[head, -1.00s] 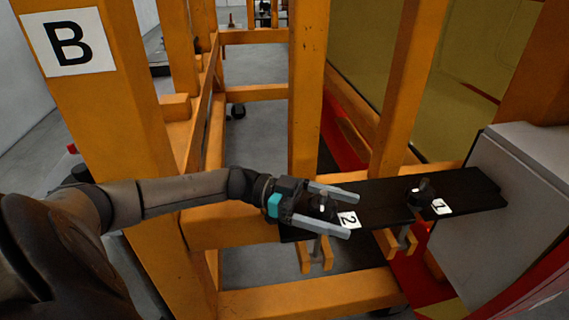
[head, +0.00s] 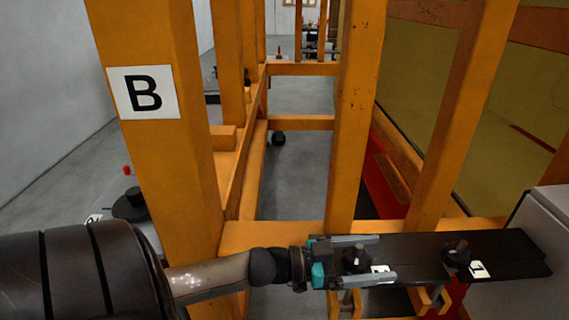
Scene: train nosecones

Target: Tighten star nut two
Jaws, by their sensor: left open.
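Star nut two (head: 356,260) is a black knob on the black plate (head: 420,252), beside the white label "2" (head: 382,274). My left gripper (head: 376,259) reaches in from the left, level with the plate. It is open, with one grey finger on the far side of the nut and one on the near side. I cannot tell whether either finger touches the nut. Star nut one (head: 457,254), another black knob, stands further right by the label "1" (head: 480,269). My right gripper is not in view.
Orange upright posts (head: 357,110) of the frame stand just behind the plate. A large post with sign "B" (head: 143,92) rises by my left arm. A grey box-like panel (head: 540,245) is at the right end of the plate.

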